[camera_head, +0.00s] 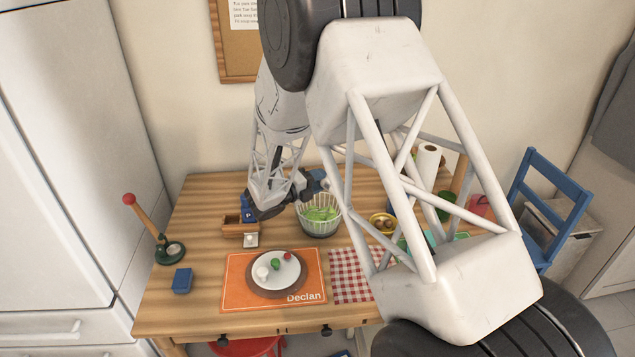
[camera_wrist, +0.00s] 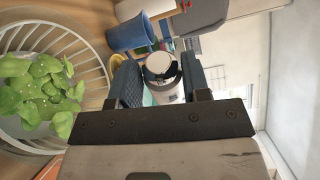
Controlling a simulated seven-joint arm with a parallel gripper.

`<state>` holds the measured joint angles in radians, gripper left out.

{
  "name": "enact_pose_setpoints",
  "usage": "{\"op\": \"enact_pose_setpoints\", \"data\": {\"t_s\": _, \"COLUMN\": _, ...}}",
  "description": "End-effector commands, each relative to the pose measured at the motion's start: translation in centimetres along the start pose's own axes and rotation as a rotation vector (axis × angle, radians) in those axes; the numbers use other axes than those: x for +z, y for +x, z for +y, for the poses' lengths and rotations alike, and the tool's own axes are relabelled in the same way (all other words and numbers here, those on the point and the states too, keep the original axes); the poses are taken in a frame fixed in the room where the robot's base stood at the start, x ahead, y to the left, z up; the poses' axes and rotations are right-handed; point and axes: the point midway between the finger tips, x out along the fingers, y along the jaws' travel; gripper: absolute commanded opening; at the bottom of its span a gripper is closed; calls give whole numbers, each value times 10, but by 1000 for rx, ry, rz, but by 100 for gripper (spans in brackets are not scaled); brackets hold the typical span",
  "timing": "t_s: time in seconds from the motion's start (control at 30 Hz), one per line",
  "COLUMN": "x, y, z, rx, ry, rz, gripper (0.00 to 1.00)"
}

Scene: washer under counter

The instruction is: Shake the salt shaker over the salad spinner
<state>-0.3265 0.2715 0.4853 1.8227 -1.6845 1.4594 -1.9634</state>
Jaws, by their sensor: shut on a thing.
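My gripper (camera_wrist: 162,88) is shut on the salt shaker (camera_wrist: 168,91), which has a whitish body and a dark-rimmed top. The shaker is beside the spinner's rim in the wrist view. I cannot tell its exact tilt. In the head view it is too small to make out.
A wooden caddy (camera_head: 236,229) with a blue shaker (camera_head: 247,215) stands left of the spinner. A yellow bowl (camera_head: 383,222) and paper towel roll (camera_head: 427,165) stand right. A plate (camera_head: 289,279) lies on the orange placemat (camera_head: 235,293) in front. My arm hides part of the table's right side.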

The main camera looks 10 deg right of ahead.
Motion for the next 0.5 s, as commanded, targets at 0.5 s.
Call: {"op": "enact_pose_setpoints", "data": {"t_s": 0.5, "x": 6, "y": -1, "z": -32, "rx": 76, "ry": 369, "rz": -1, "gripper": 18}}
